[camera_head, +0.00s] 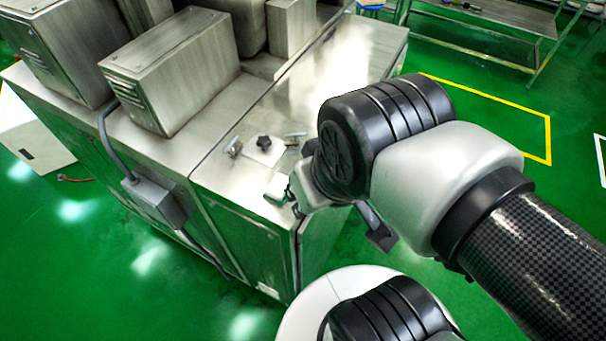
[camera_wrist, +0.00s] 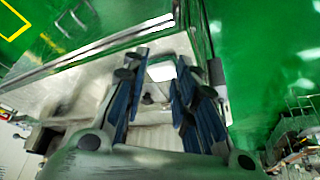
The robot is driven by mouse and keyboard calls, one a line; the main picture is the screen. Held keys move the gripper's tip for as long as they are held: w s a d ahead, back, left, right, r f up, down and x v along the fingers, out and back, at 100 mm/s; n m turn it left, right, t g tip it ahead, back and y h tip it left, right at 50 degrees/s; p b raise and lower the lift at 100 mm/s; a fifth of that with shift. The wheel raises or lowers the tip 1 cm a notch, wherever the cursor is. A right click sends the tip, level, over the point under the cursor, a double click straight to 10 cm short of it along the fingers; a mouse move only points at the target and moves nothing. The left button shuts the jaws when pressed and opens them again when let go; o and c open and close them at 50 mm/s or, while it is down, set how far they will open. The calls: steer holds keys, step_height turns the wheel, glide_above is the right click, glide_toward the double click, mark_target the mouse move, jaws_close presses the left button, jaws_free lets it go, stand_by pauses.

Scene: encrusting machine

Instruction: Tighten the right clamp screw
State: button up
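On the machine's steel top in the head view, a black star-shaped knob (camera_head: 264,142) sits on a pale plate (camera_head: 262,155). A small metal fitting (camera_head: 234,147) stands to its left and another (camera_head: 295,135) to its right; I cannot tell their details. My gripper (camera_head: 276,188) is near the front corner of the top, in front of the plate, partly hidden by my wrist. In the wrist view its blue-padded fingers (camera_wrist: 160,100) are apart, with a small dark shape between them in the picture. Nothing is visibly held.
Metal boxes (camera_head: 170,75) stand on the machine's left part. A grey box with a conduit (camera_head: 155,198) hangs on its front side. A steel table (camera_head: 490,20) stands at the back right. The green floor is clear right of the machine.

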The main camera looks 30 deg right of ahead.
steer(key=w+r+m+g+y+p, duration=0.2)
steer(key=w+r+m+g+p, duration=0.15)
steer(key=w+r+p, duration=0.8)
steer(key=m+g+y+p, duration=0.25)
steer(key=m+p, duration=0.45)
steer(key=p, duration=0.7)
glide_above(236, 138)
steer(key=w+d, duration=0.2)
steer(key=d, duration=0.6)
step_height(236, 138, down, 4)
steer(key=r, duration=0.1)
steer(key=shift+y, duration=0.25)
steer(key=x, duration=1.8)
steer(key=shift+w+p, duration=0.15)
steer(key=shift+p, duration=0.2)
steer(key=shift+c, duration=0.6)
jaws_close()
